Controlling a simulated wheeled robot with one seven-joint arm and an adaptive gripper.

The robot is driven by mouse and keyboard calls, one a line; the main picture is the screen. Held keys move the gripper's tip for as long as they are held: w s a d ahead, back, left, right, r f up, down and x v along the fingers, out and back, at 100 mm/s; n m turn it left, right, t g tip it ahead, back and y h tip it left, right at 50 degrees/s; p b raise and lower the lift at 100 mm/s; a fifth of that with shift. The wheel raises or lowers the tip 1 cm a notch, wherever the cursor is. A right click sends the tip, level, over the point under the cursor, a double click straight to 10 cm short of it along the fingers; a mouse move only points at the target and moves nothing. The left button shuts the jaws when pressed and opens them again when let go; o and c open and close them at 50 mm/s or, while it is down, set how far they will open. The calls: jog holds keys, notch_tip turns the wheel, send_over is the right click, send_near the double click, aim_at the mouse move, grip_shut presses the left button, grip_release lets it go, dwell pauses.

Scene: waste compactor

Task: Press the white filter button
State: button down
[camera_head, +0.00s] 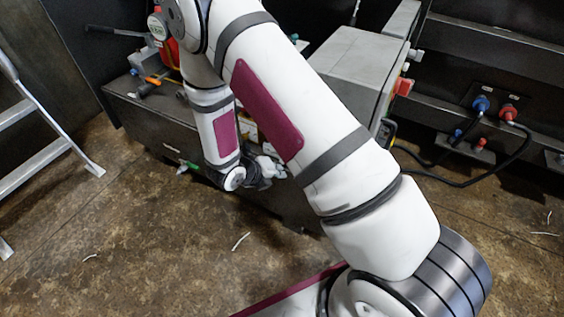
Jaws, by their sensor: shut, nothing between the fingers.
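I cannot make out the white filter button in the camera_head view; my arm covers much of the machine's front. My gripper (272,172) is at the end of my arm, near the picture's middle, in front of the dark low bench (155,115). It is small and partly dark against the bench, and it is shut and empty. Whether it touches anything cannot be told.
A grey control box (350,68) with a red switch (403,87) stands behind my arm. Blue (480,104) and red (508,112) plugs with black cables are at right. A ladder (30,125) stands at left. The brown floor is mostly clear.

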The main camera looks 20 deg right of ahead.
jog(key=shift+w+d, duration=0.15)
jog(key=shift+d, duration=0.05)
jog(key=shift+w+d, duration=0.3)
jog(key=shift+d, duration=0.1)
dwell(0.8)
dwell(0.4)
jog(key=shift+s+a, duration=0.55)
jog(key=shift+a, duration=0.15)
jog(key=shift+a, duration=0.1)
jog(key=shift+s+a, duration=0.75)
jog(key=shift+a, duration=0.25)
jog(key=shift+s+a, duration=0.75)
jog(key=shift+a, duration=0.2)
